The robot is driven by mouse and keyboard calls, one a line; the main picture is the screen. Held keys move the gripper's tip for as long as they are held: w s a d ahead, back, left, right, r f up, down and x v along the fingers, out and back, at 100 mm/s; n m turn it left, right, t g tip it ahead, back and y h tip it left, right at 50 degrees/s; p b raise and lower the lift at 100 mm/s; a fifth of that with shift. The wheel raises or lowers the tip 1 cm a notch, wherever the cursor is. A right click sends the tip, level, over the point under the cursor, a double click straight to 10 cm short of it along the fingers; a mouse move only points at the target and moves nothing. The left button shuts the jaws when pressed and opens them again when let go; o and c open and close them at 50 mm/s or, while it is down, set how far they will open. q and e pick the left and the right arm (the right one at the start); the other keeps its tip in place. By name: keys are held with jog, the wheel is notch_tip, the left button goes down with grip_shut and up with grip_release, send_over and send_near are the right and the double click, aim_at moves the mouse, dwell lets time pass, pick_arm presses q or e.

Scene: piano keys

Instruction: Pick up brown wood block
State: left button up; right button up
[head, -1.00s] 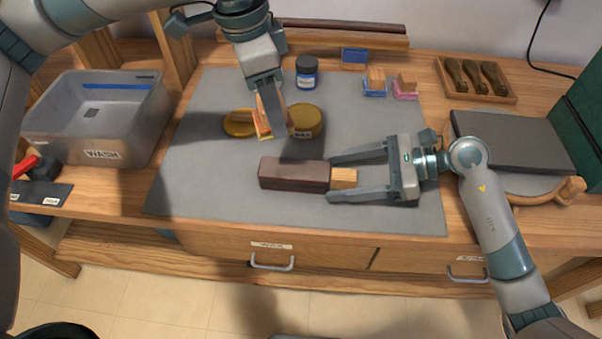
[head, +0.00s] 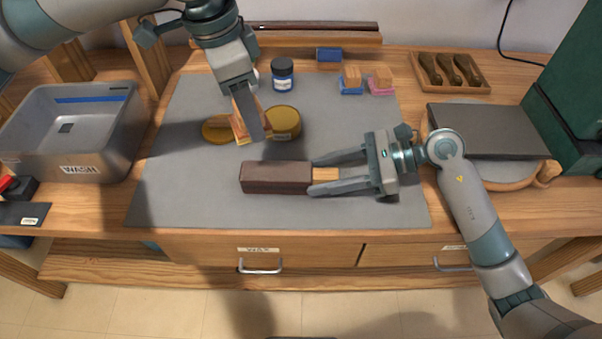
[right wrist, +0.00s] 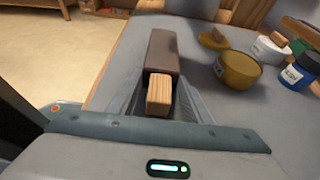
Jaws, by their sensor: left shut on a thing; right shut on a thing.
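The brown wood block (head: 275,178) is long and dark brown and lies on the grey mat. A pale wood piece (head: 325,175) adjoins its right end. My right gripper (head: 316,174) has its fingers along both sides of the pale piece, tips at the dark block's end; it is shut on the block. In the right wrist view the dark block (right wrist: 163,52) extends beyond the pale piece (right wrist: 159,95).
A grey wash basin (head: 30,150) is left; a dark slab (head: 487,130) is right. The front of the mat is mostly clear.

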notch_tip(320, 180, up, 10)
jog(key=shift+r, duration=0.1)
dwell(0.5)
jog(key=shift+f, duration=0.2)
dwell(0.3)
jog(key=shift+f, duration=4.65)
jog(key=shift+f, duration=0.3)
pick_arm(q)
jog(key=shift+d, duration=0.1)
jog(key=shift+s+d+f, duration=0.1)
jog(key=shift+d+f, duration=3.4)
jog(key=shift+d, duration=0.25)
